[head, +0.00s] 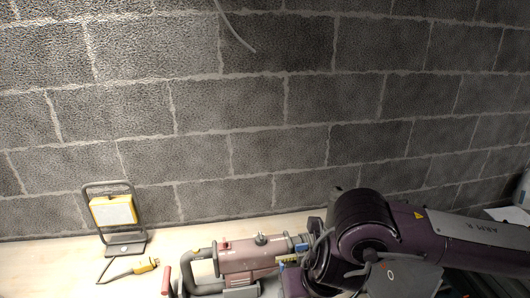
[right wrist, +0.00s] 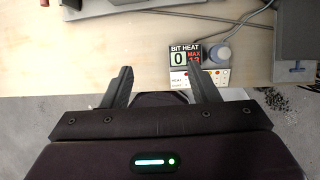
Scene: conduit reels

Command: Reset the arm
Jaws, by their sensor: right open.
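My right arm (head: 395,225), dark purple, comes in from the right in the head view and bends down at the bottom edge; its gripper does not show there. In the right wrist view my right gripper (right wrist: 159,72) is open, with nothing between its two dark fingers. A small panel reading BIT HEAT 0 MAX 13 (right wrist: 186,54) lies on the pale bench just beyond the right finger, which partly covers its lower part with small lights. A grey round knob (right wrist: 216,52) with a cable stands beside it. My left gripper is in neither view.
A pinkish-red power tool (head: 245,260) lies on the bench (head: 190,240), close left of my arm. A block wall (head: 240,110) rises behind. A grey block (right wrist: 294,40) is at right in the wrist view.

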